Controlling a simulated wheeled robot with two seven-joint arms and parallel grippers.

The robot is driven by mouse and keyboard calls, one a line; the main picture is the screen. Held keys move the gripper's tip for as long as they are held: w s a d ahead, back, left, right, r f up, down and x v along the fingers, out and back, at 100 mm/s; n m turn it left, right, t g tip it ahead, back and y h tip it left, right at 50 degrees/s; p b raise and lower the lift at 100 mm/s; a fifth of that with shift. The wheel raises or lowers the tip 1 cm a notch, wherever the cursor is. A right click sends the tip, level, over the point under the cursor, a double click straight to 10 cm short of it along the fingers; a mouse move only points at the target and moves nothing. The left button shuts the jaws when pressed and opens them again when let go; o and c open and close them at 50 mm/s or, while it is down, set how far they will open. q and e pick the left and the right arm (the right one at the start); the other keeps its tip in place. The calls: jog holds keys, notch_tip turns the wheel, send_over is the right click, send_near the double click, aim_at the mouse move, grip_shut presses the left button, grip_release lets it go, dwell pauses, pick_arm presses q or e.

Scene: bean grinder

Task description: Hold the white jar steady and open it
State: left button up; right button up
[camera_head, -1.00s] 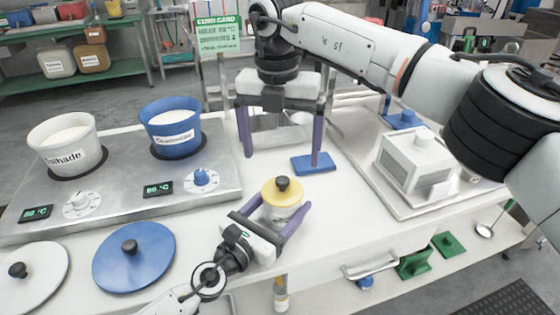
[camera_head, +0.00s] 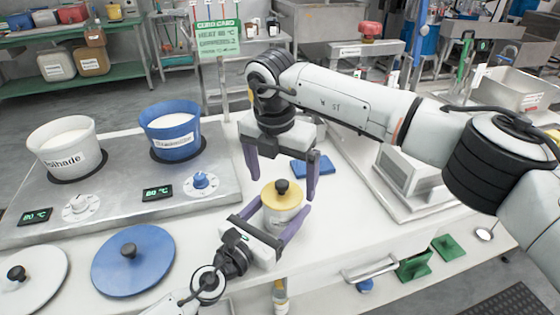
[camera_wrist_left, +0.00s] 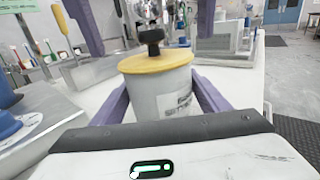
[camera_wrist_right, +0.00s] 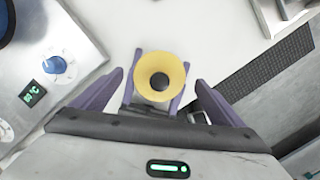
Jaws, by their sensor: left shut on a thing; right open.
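The white jar (camera_head: 283,217) stands on the white table, upright, with a yellow lid (camera_head: 270,193) and a black knob (camera_head: 282,186) on it. My left gripper (camera_head: 283,222) is shut around the jar's body, a purple finger on each side. The left wrist view shows the jar (camera_wrist_left: 165,95) between these fingers. My right gripper (camera_head: 281,183) is open and points down above and just behind the lid. In the right wrist view the lid (camera_wrist_right: 146,88) and knob (camera_wrist_right: 159,81) lie ahead between the open fingers, not touched.
A steel hotplate (camera_head: 120,190) with a white pot (camera_head: 65,148) and a blue pot (camera_head: 172,130) fills the left. A blue lid (camera_head: 150,265) and a white lid (camera_head: 45,280) lie in front. A blue block (camera_head: 318,166) and a white machine (camera_head: 405,165) are to the right.

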aim_at(282, 183)
jog(key=shift+w+f, duration=0.1)
jog(key=shift+f, duration=0.7)
jog(key=shift+c, duration=0.4)
jog(key=c, duration=1.2)
jog(key=shift+o, duration=0.2)
jog(key=shift+r, duration=0.25)
jog(key=shift+r, duration=0.9)
jog(key=shift+r, duration=0.1)
jog(key=shift+r, duration=1.95)
pick_arm(q)
jog(key=o, duration=1.6)
